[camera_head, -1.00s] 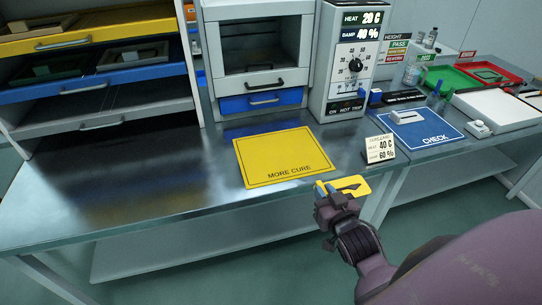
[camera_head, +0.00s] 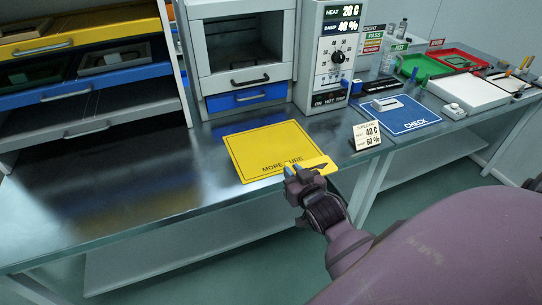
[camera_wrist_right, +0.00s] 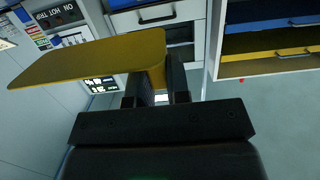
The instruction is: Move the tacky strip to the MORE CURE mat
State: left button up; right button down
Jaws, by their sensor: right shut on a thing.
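The MORE CURE mat (camera_head: 262,142) is a flat yellow sheet with a dark border on the metal bench, in the middle of the head view. My right gripper (camera_head: 294,173) is at the mat's front right edge in that view. It is shut on a flat yellow strip (camera_head: 322,164) with a dark mark. In the head view the strip overlaps the mat's front right corner; I cannot tell its height above it. In the right wrist view the strip (camera_wrist_right: 90,58) extends left from the fingers (camera_wrist_right: 155,85). My left gripper is not in view.
A small readout card (camera_head: 366,134) stands right of the mat, before the blue CHECK mat (camera_head: 405,123). A cabinet with a blue drawer (camera_head: 249,97) and a dial unit (camera_head: 328,60) stand behind. A drawer rack (camera_head: 92,92) is at left. The bench left of the mat is clear.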

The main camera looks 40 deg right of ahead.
send_over(271, 164)
jog(key=f, duration=0.1)
jog(key=f+b, duration=0.1)
jog(key=shift+s+f, duration=0.3)
jog(key=shift+s, duration=0.1)
jog(key=shift+f, duration=0.3)
jog(key=f, duration=0.1)
jog(key=f+b, duration=0.1)
jog(key=f, duration=0.1)
jog(key=shift+w+f, duration=0.25)
jog(key=shift+f, duration=0.1)
jog(key=shift+w+d+f, duration=0.1)
jog(key=shift+w, duration=0.05)
pick_arm(q)
jog(key=shift+w+d+f, duration=0.1)
jog(key=shift+w+f, duration=0.25)
jog(key=shift+f, duration=0.5)
pick_arm(e)
jog(key=shift+f+b, duration=0.1)
jog(key=shift+b, duration=0.2)
jog(key=c, duration=1.1)
grip_release()
